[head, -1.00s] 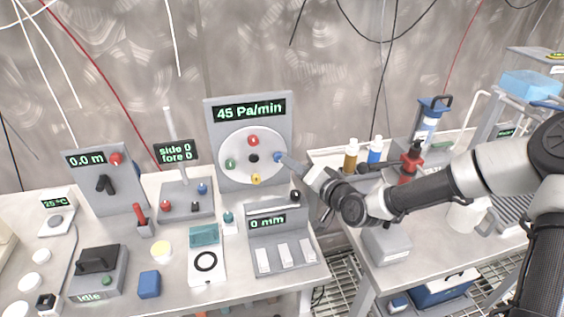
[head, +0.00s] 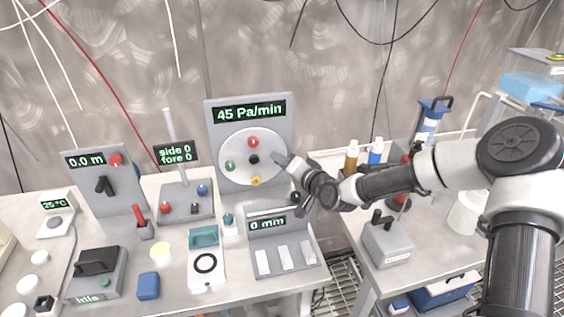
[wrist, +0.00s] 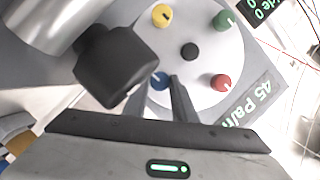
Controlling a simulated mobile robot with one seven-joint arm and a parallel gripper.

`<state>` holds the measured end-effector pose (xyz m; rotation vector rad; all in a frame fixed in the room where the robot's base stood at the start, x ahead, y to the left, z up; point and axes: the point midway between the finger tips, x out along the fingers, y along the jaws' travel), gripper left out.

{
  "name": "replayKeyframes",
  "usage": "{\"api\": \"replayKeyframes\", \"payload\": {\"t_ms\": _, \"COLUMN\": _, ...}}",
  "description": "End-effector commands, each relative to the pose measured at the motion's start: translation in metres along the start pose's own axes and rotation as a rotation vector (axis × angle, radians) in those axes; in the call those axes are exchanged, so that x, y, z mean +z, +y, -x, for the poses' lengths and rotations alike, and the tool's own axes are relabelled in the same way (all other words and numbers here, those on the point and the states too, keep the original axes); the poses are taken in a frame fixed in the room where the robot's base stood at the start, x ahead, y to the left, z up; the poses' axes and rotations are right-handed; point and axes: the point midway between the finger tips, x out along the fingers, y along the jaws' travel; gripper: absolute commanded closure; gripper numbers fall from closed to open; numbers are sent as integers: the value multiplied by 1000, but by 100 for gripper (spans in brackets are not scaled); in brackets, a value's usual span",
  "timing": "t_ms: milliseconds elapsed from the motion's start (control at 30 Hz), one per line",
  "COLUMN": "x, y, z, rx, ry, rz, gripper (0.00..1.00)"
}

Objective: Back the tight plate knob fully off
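The round white plate (head: 237,143) sits on a grey upright panel whose display reads 45 Pa/min. It bears a red knob (head: 253,142), a green knob (head: 230,166), a yellow knob (head: 256,181) and a black centre hub (head: 253,159). The blue knob (wrist: 159,82) shows in the wrist view, right at my fingertips; in the head view my gripper (head: 278,160) covers it. In the wrist view, one dark finger of my gripper (wrist: 168,92) lies along the blue knob's side.
Below the plate stands the 0 mm panel (head: 266,224), with a black knob (head: 295,198) close under my gripper. It shows as a large black block (wrist: 117,66) in the wrist view. Bottles (head: 375,153) stand on the right bench. A gap separates the benches.

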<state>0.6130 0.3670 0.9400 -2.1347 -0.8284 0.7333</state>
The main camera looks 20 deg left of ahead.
Motion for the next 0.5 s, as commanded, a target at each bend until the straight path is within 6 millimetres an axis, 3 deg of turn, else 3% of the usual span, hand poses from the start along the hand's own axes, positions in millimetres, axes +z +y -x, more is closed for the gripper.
{"api": "replayKeyframes", "payload": {"t_ms": 500, "x": 1, "y": -2, "z": -1, "rx": 39, "ry": 0, "rz": 103, "gripper": 98}}
